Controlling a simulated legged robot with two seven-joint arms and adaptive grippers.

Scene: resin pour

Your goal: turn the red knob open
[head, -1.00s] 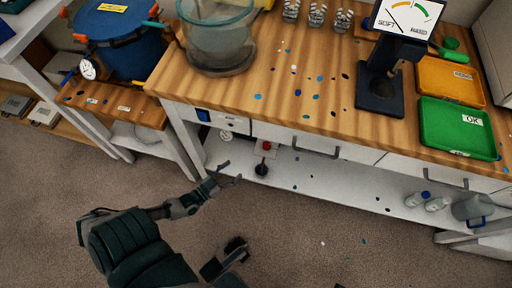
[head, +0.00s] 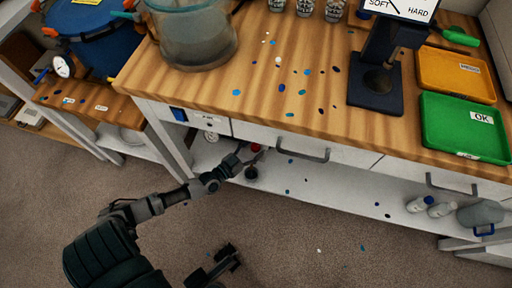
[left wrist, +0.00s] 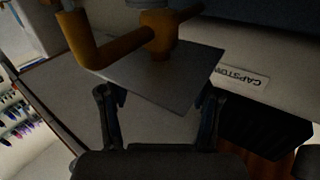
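The red knob (head: 256,147) shows as a small red spot beneath the front edge of the wooden bench, above a dark round part (head: 250,173). My left gripper (head: 248,158) is beside the knob and partly covers it. In the left wrist view its two fingers (left wrist: 159,112) stand wide apart, with a grey plate (left wrist: 165,78) beyond and between them and nothing held. Orange-brown pipe parts (left wrist: 158,30) lie above that plate; I cannot make out the red knob there. What looks like my right gripper (head: 225,257) is low in the head view, dark and unclear.
The bench top (head: 300,70) overhangs the knob, with a drawer handle (head: 303,154) to its right. A white lower shelf (head: 325,190) runs below. A clear vessel (head: 190,40), green tray (head: 463,128) and orange tray (head: 455,75) stand on top. The floor in front is open.

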